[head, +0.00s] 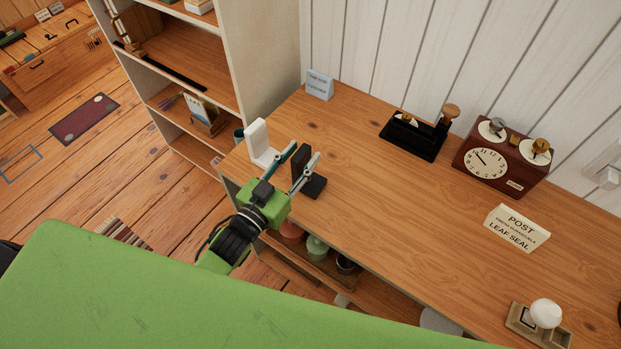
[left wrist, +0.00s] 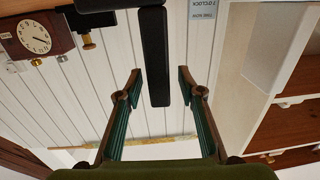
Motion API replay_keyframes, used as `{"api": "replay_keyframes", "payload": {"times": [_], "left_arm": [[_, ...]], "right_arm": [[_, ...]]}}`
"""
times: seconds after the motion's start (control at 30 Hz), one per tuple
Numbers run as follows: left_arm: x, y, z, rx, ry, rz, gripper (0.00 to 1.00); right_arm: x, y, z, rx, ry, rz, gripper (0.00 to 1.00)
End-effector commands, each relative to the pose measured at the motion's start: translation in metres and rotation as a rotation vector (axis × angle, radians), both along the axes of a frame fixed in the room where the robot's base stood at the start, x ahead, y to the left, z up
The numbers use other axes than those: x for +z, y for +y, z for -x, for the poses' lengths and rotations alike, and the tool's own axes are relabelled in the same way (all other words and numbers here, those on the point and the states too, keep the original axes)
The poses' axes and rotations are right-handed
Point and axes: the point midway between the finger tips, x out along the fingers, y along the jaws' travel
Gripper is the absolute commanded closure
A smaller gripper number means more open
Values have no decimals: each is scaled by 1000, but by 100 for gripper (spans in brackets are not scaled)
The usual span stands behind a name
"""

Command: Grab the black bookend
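The black bookend (head: 301,160) stands upright on the wooden desk (head: 365,200), near its left end, with its flat foot toward the front right. My left gripper (head: 306,152) is open, with its fingers on either side of the bookend's upright plate. In the left wrist view the dark bookend (left wrist: 155,55) shows between the two spread fingers, with gaps visible on both sides. It is not gripped. My right gripper is not in view.
A white bookend (head: 257,138) stands just left of the black one. A shelf unit (head: 250,55) stands at the desk's left end.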

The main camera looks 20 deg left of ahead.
Motion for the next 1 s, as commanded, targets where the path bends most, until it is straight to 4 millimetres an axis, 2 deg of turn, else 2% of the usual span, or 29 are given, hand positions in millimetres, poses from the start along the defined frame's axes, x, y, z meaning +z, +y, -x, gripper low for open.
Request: {"api": "replay_keyframes", "payload": {"times": [0.3,0.43,0.47,1.0], "left_arm": [[-1,-2,-5,0,1,1,65],[-1,-2,-5,0,0,0,98],[-1,-2,-5,0,0,0,100],[9,-2,-6,-2,-12,4,100]], "right_arm": [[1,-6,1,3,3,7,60],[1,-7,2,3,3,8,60],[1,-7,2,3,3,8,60],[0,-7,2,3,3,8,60]]}}
